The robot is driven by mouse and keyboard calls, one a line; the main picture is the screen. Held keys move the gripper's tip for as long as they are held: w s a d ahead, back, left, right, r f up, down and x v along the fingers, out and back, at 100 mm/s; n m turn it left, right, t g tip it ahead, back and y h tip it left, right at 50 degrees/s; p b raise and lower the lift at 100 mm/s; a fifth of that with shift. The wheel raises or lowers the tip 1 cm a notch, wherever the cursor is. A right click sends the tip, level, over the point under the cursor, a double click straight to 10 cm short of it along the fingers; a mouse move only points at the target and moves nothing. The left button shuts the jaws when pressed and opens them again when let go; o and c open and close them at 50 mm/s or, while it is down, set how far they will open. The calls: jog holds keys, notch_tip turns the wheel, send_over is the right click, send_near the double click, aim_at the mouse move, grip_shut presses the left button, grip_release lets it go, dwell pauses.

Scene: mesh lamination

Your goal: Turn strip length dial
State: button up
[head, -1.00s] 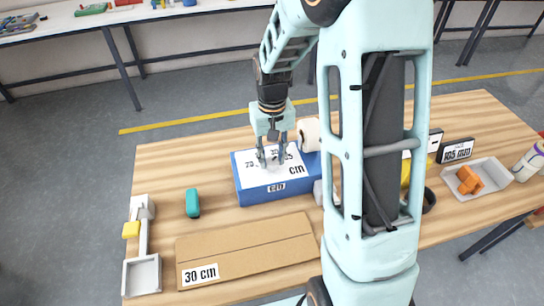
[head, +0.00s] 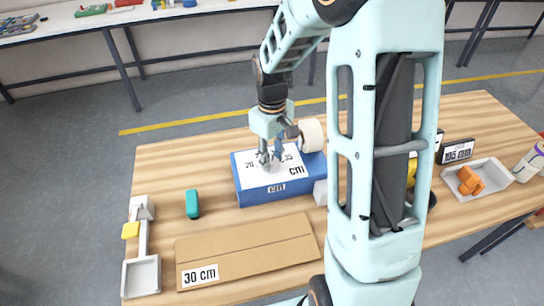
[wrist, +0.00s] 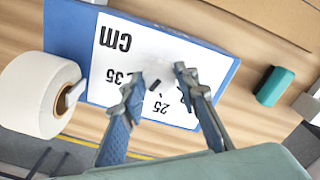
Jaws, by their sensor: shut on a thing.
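The blue dispenser box (head: 262,200) stands on the wooden table with a white dial plate (head: 245,177) on top, printed with numbers and "cm". The wrist view shows the plate (wrist: 118,72) with 25 and 35 readable. The pale dial knob (wrist: 158,60) sits on the plate between my fingertips, with a small dark mark near it. My gripper (wrist: 158,82) is shut on the dial, a finger on each side. In the head view my gripper (head: 272,160) points down onto the plate and hides most of the dial.
A white roll (head: 312,136) is beside the box. A teal block (head: 192,204) lies to its left. A cardboard sheet (head: 250,250) marked "30 cm" lies in front. A grey tray (head: 497,172) holding orange pieces is at right. My arm covers the table's middle right.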

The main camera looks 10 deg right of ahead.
aim_at(272, 161)
dwell(0.3)
jog(key=o, duration=1.1)
jog(key=shift+o, duration=0.2)
jog(key=shift+r, duration=0.1)
notch_tip(272, 161, up, 12)
